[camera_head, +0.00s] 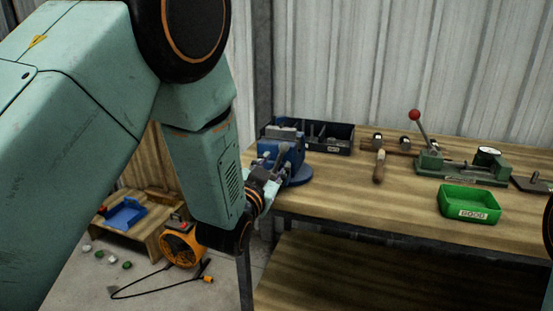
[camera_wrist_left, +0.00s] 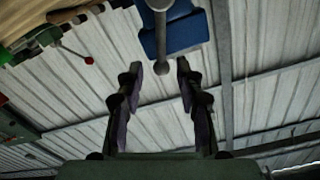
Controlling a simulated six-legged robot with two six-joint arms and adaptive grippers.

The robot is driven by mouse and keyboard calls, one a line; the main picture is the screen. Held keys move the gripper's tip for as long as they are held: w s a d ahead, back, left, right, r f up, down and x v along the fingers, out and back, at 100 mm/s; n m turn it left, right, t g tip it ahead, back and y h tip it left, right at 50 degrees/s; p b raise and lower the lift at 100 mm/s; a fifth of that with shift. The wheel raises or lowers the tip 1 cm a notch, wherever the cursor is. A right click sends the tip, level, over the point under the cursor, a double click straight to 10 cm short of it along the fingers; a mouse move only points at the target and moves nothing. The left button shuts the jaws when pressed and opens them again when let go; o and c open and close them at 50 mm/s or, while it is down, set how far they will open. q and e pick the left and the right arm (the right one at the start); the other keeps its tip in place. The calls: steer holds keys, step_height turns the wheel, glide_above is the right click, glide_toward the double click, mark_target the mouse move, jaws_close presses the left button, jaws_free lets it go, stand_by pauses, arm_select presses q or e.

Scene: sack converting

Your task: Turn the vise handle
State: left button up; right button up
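The blue vise (camera_head: 298,170) stands at the left end of the wooden workbench (camera_head: 340,205). It is also at the top of the left wrist view (camera_wrist_left: 185,35). Its grey handle (camera_wrist_left: 160,40) is a bar with a rounded end, pointing down into the gap between my left fingertips in that view. My left gripper (camera_wrist_left: 160,72) is open, a finger to each side of the bar's end, with no clear contact. In the head view my left gripper (camera_head: 268,172) is at the vise's near left side, and my arm partly covers that area. My right gripper is not in view.
Behind the vise is a dark blue bin (camera_head: 335,148). A wooden-handled tool (camera_head: 379,167), a green lever press (camera_head: 463,170) and a green "GOOD" tray (camera_head: 470,205) are farther right. The bench's front middle is clear.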

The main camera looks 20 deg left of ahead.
mark_target(280, 157)
arm_select(q)
steer(key=w, duration=0.2)
steer(key=w+f, duration=0.1)
steer(key=shift+w+a, duration=0.1)
steer(key=shift+a, duration=0.15)
steer(key=shift+w+d+r, duration=0.1)
steer(key=shift+w, duration=0.25)
steer(key=shift+d+r, duration=0.25)
steer(key=shift+r, duration=0.1)
steer(key=shift+w+a+f, duration=0.2)
steer(key=shift+a+f, duration=0.05)
steer(key=shift+a, duration=0.05)
steer(key=shift+c, duration=1)
steer(key=shift+s+d+r, duration=0.1)
steer(key=shift+d+r, duration=0.05)
steer(key=shift+d, duration=0.05)
steer(key=shift+c, duration=1.4)
steer(key=shift+a, duration=0.1)
jaws_close()
